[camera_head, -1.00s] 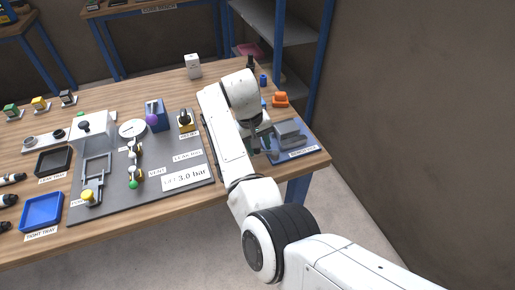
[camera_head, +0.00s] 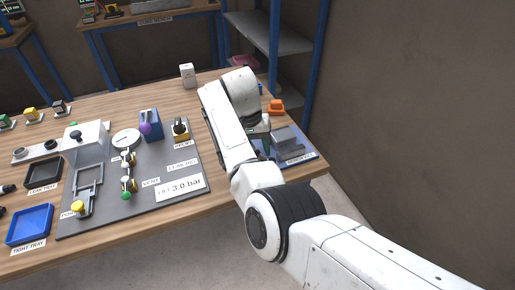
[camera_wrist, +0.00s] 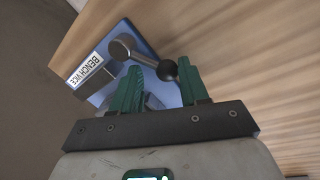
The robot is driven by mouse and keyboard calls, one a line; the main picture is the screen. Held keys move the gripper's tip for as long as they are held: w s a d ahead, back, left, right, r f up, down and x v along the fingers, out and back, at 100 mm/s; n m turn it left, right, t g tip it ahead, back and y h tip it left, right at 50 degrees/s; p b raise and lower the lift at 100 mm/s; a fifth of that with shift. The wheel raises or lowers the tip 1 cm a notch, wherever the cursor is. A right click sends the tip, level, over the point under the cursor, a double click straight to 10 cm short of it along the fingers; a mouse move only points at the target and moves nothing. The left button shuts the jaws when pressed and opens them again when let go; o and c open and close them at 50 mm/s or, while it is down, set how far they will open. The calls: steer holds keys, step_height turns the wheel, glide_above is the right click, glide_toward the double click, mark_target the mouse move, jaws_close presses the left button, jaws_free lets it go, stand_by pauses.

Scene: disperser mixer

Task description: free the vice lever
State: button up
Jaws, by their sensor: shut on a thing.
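The bench vice (camera_head: 290,140), grey on a blue base, sits at the table's right corner. In the wrist view its blue base (camera_wrist: 150,35) carries a "BENCH VICE" label. The vice lever (camera_wrist: 143,57) is a grey bar with a round grey end and a dark ball. My gripper (camera_wrist: 158,70) has its green fingers on either side of the lever's ball end, shut on the lever; the ball lies close to the right finger. In the head view my arm hides most of the gripper and the lever.
An orange object (camera_head: 276,107) stands behind the vice. The grey leak rig board (camera_head: 150,190) with gauge and valves lies left of my arm. A blue tray (camera_head: 30,224) is at the far left. A shelf (camera_head: 275,40) stands behind the table.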

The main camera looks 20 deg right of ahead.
steer(key=shift+s+a+f, duration=0.1)
steer(key=shift+f, duration=0.05)
steer(key=o, duration=1)
steer(key=shift+r, duration=0.2)
steer(key=shift+r, duration=0.2)
steer(key=r, duration=0.3)
steer(key=a+r, duration=0.1)
steer(key=r, duration=0.2)
steer(key=w+r+b, duration=0.1)
steer(key=r, duration=0.3)
steer(key=shift+a, duration=0.4)
